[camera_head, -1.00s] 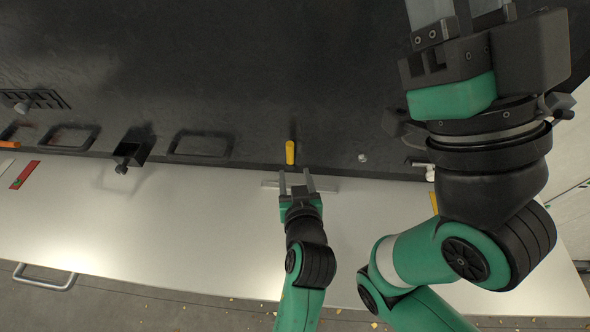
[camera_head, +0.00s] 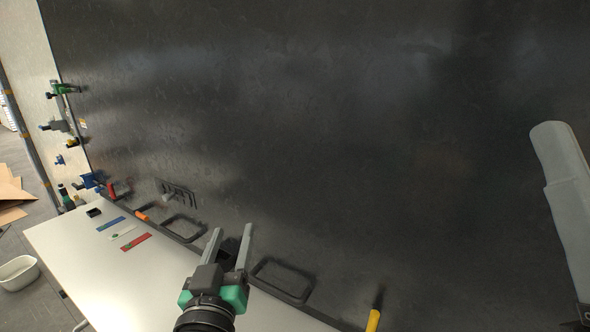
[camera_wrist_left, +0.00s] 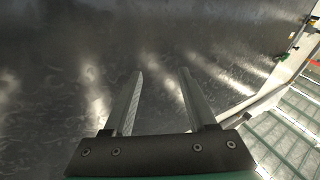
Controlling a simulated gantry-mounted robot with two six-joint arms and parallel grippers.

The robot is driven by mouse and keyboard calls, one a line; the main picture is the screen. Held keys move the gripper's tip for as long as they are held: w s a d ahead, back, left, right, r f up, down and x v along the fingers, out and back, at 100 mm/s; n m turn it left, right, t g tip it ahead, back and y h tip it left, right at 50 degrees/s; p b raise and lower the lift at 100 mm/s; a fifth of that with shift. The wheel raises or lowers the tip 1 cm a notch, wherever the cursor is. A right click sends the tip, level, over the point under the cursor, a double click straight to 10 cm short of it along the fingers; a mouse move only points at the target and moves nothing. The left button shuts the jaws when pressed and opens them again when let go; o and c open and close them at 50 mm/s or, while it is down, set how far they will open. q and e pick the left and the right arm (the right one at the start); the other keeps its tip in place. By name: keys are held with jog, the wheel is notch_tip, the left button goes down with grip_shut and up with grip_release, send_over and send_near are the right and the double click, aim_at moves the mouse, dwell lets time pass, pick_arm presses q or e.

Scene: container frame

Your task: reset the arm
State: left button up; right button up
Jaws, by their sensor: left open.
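My left gripper (camera_head: 231,230) is at the lower middle left of the head view, over the back edge of the white bench. Its two grey fingers are apart, with nothing held between them. A dark holder shows behind the fingers. In the left wrist view, the same gripper (camera_wrist_left: 160,73) has its fingers spread in front of a dark, shiny panel. One long grey finger of my right gripper (camera_head: 563,200) shows at the right edge of the head view. Its other finger is out of frame.
The dark panel (camera_head: 300,130) fills most of the head view. Clamps (camera_head: 65,88) hang at the far left edge.

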pick_arm(q)
jog(key=s+a+r+n+t+y, duration=0.1)
jog(key=s+a+r+t, duration=0.1)
jog(key=s+a+r, duration=0.3)
jog(key=s+a+r+t+y, duration=0.1)
jog(key=s+a+r+t, duration=0.15)
jog(key=r, duration=0.55)
jog(key=s+r+m+t+h, duration=0.4)
jog(key=s+r, duration=0.5)
jog(key=s, duration=0.3)
jog(key=shift+s, duration=0.2)
